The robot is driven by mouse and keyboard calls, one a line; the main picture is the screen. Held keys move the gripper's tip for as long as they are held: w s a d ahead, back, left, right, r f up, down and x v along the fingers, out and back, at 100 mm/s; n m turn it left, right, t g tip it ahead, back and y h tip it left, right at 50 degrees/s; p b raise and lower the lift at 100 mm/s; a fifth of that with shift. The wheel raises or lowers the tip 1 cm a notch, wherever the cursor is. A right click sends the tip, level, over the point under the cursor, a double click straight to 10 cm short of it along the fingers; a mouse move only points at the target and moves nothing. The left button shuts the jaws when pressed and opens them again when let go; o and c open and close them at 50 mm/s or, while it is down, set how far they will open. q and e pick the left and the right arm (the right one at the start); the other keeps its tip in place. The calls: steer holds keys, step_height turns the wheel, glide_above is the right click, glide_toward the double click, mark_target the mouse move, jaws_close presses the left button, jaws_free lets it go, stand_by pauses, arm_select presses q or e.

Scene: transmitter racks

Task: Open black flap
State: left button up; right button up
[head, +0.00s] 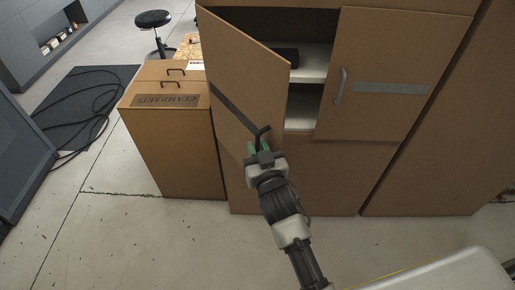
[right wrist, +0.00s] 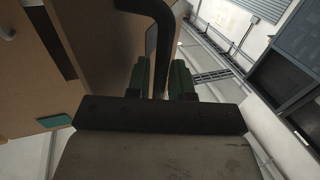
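The flap with the black band (head: 238,112) is the left door of the brown cabinet, and it stands swung partly open toward me. Its dark bar handle (head: 264,131) sits near the lower free edge. My right gripper (head: 259,148) is at this handle, with its green fingers apart. In the right wrist view the dark handle (right wrist: 160,30) runs down between the two green fingers (right wrist: 161,78), with a narrow gap visible beside it. Contact with the fingers is hard to tell. My left gripper is out of view.
The cabinet's right door (head: 385,100), with a grey band and handle, adjoins the opening. Pale shelves (head: 312,62) show inside, with a dark object (head: 285,56) on one. A low brown box cabinet (head: 163,135) stands left of the flap. Open floor (head: 120,240) lies in front.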

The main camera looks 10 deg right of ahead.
steer(key=shift+s+f, duration=0.1)
steer(key=shift+s, duration=0.1)
steer(key=s+b, duration=0.1)
steer(key=s, duration=0.9)
steer(key=shift+s+d+b, duration=0.2)
steer(key=shift+d+b, duration=0.15)
steer(key=shift+b, duration=0.05)
steer(key=shift+c, duration=0.4)
